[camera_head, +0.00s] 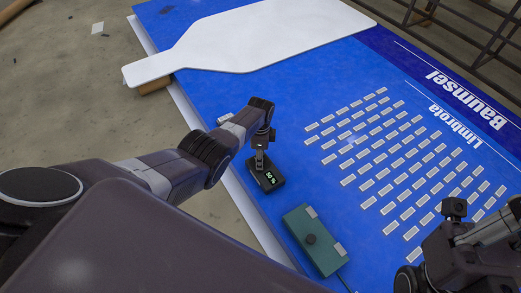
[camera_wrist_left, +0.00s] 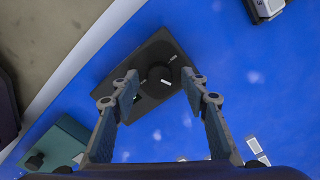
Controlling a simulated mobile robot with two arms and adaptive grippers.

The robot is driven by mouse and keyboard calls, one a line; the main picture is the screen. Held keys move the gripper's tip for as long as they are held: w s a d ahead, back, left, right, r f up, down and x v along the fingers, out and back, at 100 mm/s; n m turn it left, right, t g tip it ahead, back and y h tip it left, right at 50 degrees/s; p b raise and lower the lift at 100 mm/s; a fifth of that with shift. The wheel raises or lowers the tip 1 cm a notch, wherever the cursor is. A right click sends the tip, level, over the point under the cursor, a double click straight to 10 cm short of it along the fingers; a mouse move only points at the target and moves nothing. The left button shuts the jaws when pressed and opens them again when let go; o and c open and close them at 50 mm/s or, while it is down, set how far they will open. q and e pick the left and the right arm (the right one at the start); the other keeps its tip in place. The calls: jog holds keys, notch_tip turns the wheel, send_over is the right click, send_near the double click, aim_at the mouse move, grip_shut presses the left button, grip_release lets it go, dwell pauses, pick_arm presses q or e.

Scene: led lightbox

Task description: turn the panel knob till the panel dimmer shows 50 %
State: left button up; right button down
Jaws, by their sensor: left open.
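The black dimmer box (camera_head: 267,182) lies on the blue panel (camera_head: 300,170) near its edge. Its lit display (camera_head: 270,177) shows small green characters that I cannot read surely. My left gripper (camera_head: 261,152) is right over this box. In the left wrist view the round black knob (camera_wrist_left: 160,77), with a white mark at its lower right, sits between the open fingertips (camera_wrist_left: 161,84). Gaps show on both sides of the knob. The left finger partly covers the display there. My right gripper (camera_head: 430,243) is at the lower right, its opening unclear.
A green box (camera_head: 314,240) with a black knob lies beside the dimmer box; it also shows in the left wrist view (camera_wrist_left: 58,147). Rows of small white modules (camera_head: 385,160) cover the panel. A white bottle-shaped board (camera_head: 235,40) lies at the far end. Dark metal racks stand at the upper right.

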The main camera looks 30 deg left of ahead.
pick_arm(q)
notch_tip(320, 180, up, 12)
dwell(0.6)
jog(key=shift+f, duration=0.15)
